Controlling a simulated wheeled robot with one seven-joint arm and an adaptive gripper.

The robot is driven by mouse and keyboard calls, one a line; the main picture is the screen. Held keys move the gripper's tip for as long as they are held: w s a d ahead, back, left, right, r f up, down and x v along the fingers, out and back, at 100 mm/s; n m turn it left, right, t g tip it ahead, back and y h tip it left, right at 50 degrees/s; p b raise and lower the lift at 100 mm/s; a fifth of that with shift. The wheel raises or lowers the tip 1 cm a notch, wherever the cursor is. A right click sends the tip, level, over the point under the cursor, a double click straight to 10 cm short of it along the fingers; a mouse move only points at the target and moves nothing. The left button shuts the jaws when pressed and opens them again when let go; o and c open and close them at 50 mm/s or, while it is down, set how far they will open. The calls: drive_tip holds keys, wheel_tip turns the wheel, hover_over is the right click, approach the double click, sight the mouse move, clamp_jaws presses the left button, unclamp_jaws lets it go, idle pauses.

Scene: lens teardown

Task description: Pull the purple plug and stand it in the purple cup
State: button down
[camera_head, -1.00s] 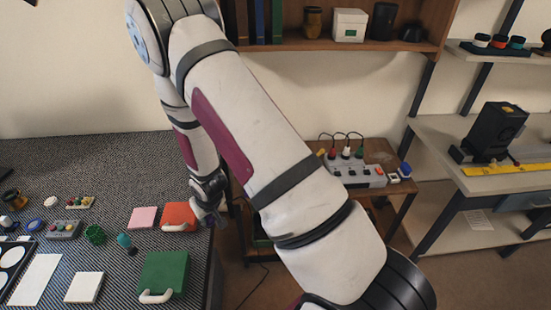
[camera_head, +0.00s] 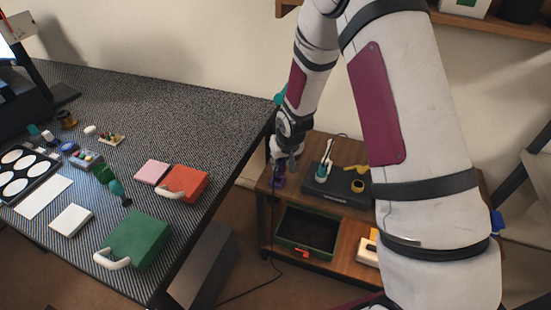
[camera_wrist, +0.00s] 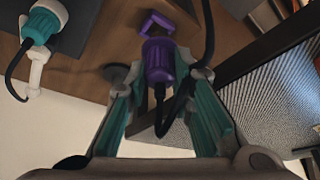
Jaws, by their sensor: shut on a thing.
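The purple plug (camera_wrist: 158,62) is between the teal-padded fingers of my gripper (camera_wrist: 160,75) in the wrist view, and my gripper is shut on it. A black cord runs from the plug, looping beside the right finger. Just beyond the plug is a purple angular piece (camera_wrist: 155,22); I cannot tell if it is the purple cup or if the plug touches it. In the head view my gripper (camera_head: 283,164) is at the left edge of the wooden side table, with a purple patch (camera_head: 277,181) below it. No purple cup shows clearly.
A dark box (camera_head: 335,190) on the side table (camera_head: 325,145) bears a teal plug (camera_head: 321,172) and a yellow ring (camera_head: 357,186). A teal plug (camera_wrist: 40,24) also shows in the wrist view. The textured table (camera_head: 170,105) stands left, with a green case (camera_head: 138,240) and orange case (camera_head: 187,180).

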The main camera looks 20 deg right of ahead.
drive_tip(key=b, duration=0.5)
hover_over(276, 176)
drive_tip(key=s, duration=0.2)
drive_tip(key=f, duration=0.2)
drive_tip(key=shift+w, duration=0.1)
drive_tip(key=shift+f+b, duration=1.9)
drive_tip(key=shift+f, duration=0.85)
drive_tip(key=shift+f+b, duration=1.2)
drive_tip(key=shift+f, duration=0.35)
drive_tip(key=c, duration=1.3)
unclamp_jaws()
drive_tip(key=shift+r, duration=0.1)
